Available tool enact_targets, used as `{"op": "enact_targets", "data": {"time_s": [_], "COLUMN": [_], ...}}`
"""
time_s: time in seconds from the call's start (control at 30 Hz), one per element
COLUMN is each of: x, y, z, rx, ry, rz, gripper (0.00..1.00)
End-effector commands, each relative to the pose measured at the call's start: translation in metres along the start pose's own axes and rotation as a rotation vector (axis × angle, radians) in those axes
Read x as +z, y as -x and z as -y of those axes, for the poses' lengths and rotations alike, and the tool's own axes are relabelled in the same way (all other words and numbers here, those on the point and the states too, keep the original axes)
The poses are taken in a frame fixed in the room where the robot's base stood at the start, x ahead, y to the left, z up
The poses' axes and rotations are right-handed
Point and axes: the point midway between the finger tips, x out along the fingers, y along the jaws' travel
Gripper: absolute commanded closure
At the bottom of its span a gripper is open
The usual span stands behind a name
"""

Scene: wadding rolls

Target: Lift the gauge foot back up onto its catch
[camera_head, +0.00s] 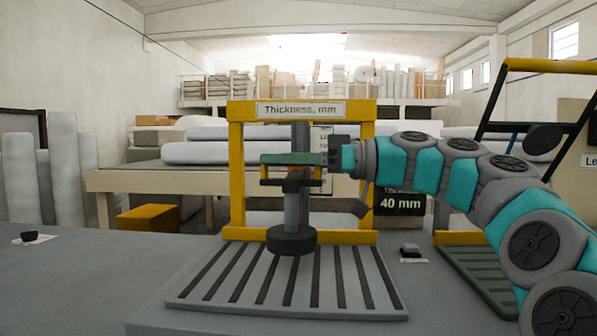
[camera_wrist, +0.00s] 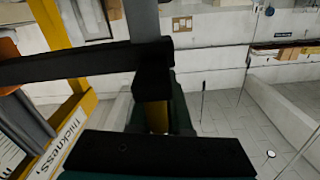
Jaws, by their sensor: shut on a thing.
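The thickness gauge is a yellow frame (camera_head: 237,185) with a "Thickness, mm" sign over a slotted grey plate (camera_head: 190,285). Its foot is a round dark disc (camera_head: 291,241) on an upright grey rod (camera_head: 292,208), below a dark crossbar (camera_head: 272,182). The disc is over the plate's rear half; I cannot tell whether it touches. My gripper (camera_head: 296,171) comes in from the right and is shut at the rod's dark handle area. In the wrist view the dark crossbar (camera_wrist: 70,63) runs beside my gripper (camera_wrist: 155,113). The fingers partly hide the grip, and I cannot make out the catch.
A "40 mm" display (camera_head: 400,204) stands behind the frame on the right. A second slotted plate (camera_head: 478,272) lies at the right under my arm. A small dark block (camera_head: 409,248) sits between the plates. White rolls (camera_head: 220,153) lie on a table behind.

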Motion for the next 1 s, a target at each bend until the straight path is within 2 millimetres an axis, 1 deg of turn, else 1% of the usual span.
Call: {"op": "enact_targets", "data": {"time_s": [0.03,0.4,0.53,0.87,0.9,1.0], "x": [-0.015,-0.081,-0.092,-0.096,-0.096,-0.096], "y": [-0.006,-0.007,-0.007,-0.006,-0.006,-0.006], "z": [0.003,0.017,0.018,0.019,0.020,0.020], "rx": [0.000,0.001,0.002,0.004,0.004,0.003], "ry": [0.003,0.005,0.003,0.004,0.005,0.005], "rz": [-0.001,-0.004,-0.004,-0.010,-0.010,-0.009], "gripper": [1.00,1.00,1.00,1.00,0.83,0.72]}}
